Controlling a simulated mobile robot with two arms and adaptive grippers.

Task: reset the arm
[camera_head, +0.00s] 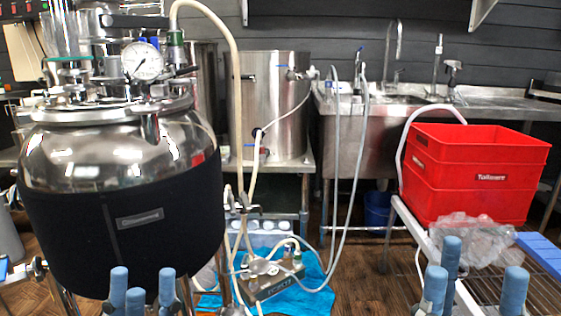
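My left gripper (146,287) shows at the bottom left, in front of the black-jacketed steel vessel (165,232). Its blue-grey fingers point up and stand apart with nothing between them. My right gripper (476,276) shows at the bottom right, in front of the wire rack (545,290). Its fingers also point up, are spread wider, and hold nothing. Both grippers are open. The lower parts of both grippers and most of both arms are below the picture edge.
A red crate (475,190) and a clear plastic bag (465,238) sit on the rack at right. A pump (272,280) with hoses stands on a blue cloth (310,298) on the floor. A steel sink (362,135) is behind. Some wooden floor (365,290) between the grippers is clear.

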